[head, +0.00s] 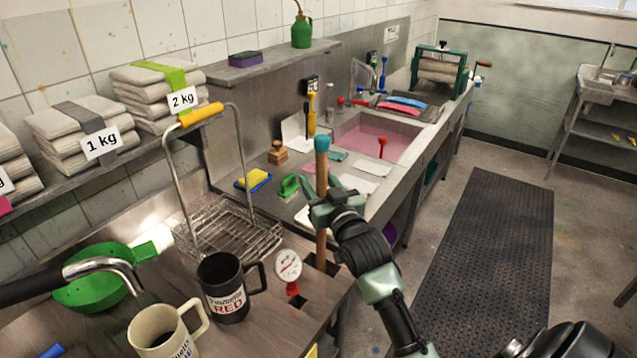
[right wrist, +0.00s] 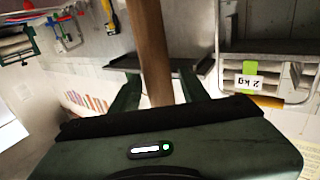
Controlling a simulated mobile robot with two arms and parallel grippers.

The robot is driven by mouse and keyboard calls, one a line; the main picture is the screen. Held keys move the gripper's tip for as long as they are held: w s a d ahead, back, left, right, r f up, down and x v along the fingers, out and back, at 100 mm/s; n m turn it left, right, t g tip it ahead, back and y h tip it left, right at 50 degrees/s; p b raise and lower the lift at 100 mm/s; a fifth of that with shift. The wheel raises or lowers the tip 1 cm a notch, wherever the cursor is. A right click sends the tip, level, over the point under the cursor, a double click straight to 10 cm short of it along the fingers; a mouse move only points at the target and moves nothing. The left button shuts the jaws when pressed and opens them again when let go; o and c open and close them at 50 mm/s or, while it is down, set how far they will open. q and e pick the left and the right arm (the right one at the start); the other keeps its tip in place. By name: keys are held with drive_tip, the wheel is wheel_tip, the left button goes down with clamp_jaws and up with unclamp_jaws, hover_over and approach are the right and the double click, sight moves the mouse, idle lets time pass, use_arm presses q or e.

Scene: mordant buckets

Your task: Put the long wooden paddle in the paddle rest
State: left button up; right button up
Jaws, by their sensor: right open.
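The long wooden paddle (head: 321,176) stands upright, with a teal top end, at the front edge of the counter. Its lower end goes down by a dark square opening (head: 325,264) in the counter; I cannot tell whether this is the paddle rest or how deep the paddle sits. My right gripper (head: 322,200) is open with its fingers around the shaft. In the right wrist view, the brown shaft (right wrist: 150,50) passes between the open fingers (right wrist: 158,92); contact is unclear. My left gripper is not in view.
Close by stand a round dial gauge (head: 288,267), a black mug (head: 222,288), a cream mug (head: 165,333) and a wire basket (head: 235,235) with a tall yellow-gripped handle. A green colander (head: 90,290) lies at left. A pink-filled sink (head: 375,138) is beyond. The floor mat (head: 485,255) is clear.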

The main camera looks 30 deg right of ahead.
drive_tip(key=shift+r, duration=0.2)
drive_tip(key=s+a+b, duration=0.2)
drive_tip(key=s+b, duration=0.1)
drive_tip(key=s, duration=0.8)
drive_tip(key=shift+s+a+f, duration=0.2)
drive_tip(key=shift+s+f, duration=0.05)
drive_tip(key=shift+s, duration=0.1)
